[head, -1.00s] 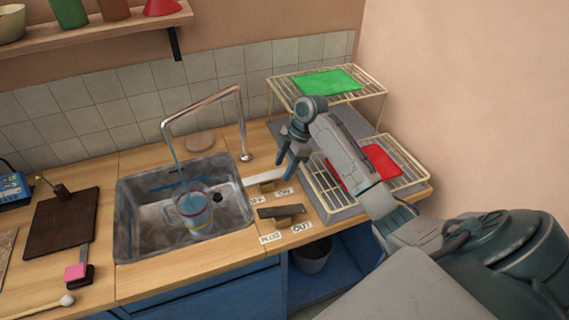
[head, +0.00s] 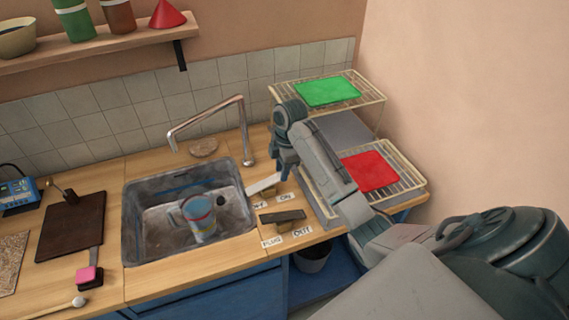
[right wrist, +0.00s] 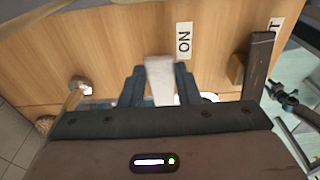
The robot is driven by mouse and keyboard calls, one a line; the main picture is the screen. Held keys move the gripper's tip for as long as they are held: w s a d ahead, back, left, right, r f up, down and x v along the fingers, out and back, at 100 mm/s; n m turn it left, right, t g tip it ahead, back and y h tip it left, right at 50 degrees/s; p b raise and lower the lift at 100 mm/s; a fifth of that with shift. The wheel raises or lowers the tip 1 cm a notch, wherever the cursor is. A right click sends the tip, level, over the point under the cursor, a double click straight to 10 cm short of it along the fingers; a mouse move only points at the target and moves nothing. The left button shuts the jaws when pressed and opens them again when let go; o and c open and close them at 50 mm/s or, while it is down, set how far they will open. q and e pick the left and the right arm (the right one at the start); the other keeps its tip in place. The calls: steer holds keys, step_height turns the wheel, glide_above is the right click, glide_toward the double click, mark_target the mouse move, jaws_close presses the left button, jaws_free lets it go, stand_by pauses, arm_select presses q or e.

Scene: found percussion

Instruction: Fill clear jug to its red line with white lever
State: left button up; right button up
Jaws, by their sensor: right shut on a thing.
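The clear jug (head: 199,220) stands upright in the sink, with a red line near its top and a yellow one lower down. It looks to hold water, but its exact level against the red line is too small to tell. No stream falls from the tap (head: 207,112). The white lever (head: 264,183) lies right of the sink, by the OFF and ON labels. My right gripper (head: 286,172) is shut on the lever; in the right wrist view, the white lever (right wrist: 159,78) sits between its fingers, beside the ON label. My left gripper is out of view.
A dark lever (head: 283,216) with PLUG and OUT labels is close in front. A dark board (head: 70,227) and a pink-ended tool (head: 88,276) lie left of the sink.

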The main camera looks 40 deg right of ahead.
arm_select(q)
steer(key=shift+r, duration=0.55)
arm_select(e)
steer(key=shift+w+a+r, duration=0.1)
steer(key=shift+r, duration=0.05)
steer(key=o, duration=1)
arm_select(q)
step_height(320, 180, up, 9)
steer(key=p, duration=0.9)
arm_select(e)
steer(key=r, duration=1)
steer(key=shift+d+r, duration=0.35)
steer(key=shift+d, duration=0.05)
